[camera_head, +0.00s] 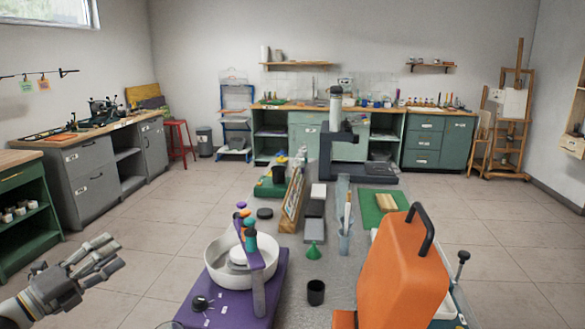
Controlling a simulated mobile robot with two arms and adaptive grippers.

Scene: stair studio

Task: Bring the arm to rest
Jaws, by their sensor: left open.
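My left gripper (98,262) is at the lower left of the head view, over the tiled floor. Its fingers are apart and nothing is between them. It is to the left of the purple-based machine (196,297) and clear of it. My right gripper does not show in this view.
A long grey bench (279,277) runs away from me, crowded with an orange case (401,275), a white bowl (212,262), a black cup (316,292) and a green funnel (313,251). Grey cabinets (88,183) line the left wall. Open floor (150,222) lies between.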

